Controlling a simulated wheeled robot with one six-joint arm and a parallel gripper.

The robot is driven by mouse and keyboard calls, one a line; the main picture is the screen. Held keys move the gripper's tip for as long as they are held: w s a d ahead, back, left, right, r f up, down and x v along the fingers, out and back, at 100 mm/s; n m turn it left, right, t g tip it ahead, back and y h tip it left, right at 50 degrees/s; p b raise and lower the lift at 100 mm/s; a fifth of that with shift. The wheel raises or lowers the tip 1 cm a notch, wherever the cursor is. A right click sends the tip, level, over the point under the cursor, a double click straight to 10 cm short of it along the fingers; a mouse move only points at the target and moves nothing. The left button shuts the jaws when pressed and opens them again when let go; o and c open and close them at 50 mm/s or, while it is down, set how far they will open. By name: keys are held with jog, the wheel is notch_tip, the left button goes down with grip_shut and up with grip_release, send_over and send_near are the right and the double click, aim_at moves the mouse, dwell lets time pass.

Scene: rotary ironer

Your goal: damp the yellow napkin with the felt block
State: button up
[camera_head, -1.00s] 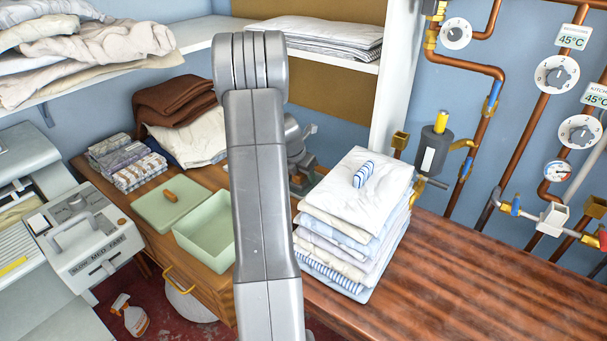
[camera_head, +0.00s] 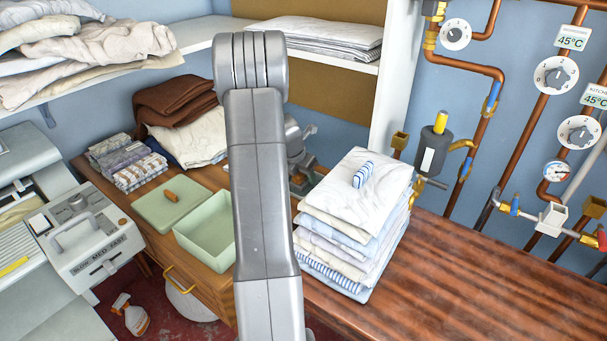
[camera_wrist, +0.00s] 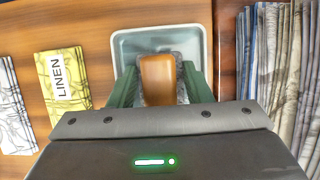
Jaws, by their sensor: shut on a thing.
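My gripper (camera_wrist: 160,88) is shut on the brown, wooden-looking handle of the felt block (camera_wrist: 158,78), with a green finger on each side. The block is over or in a pale, square-rimmed tray (camera_wrist: 122,45). The yellow napkin (camera_wrist: 65,82), patterned and labelled LINEN, lies flat on the wooden top to the left of the tray in the wrist view. In the head view my arm hides the napkin and most of the tray area.
A grey-white patterned cloth (camera_wrist: 12,105) lies left of the napkin. Folded cloths (camera_wrist: 280,60) stand at the right of the wrist view. In the head view a tall linen stack (camera_head: 350,230) stands right of my arm, and an open green box (camera_head: 205,245) is left of it.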

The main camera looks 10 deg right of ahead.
notch_tip(320, 180, up, 7)
jog(key=p, duration=0.7)
dwell(0.3)
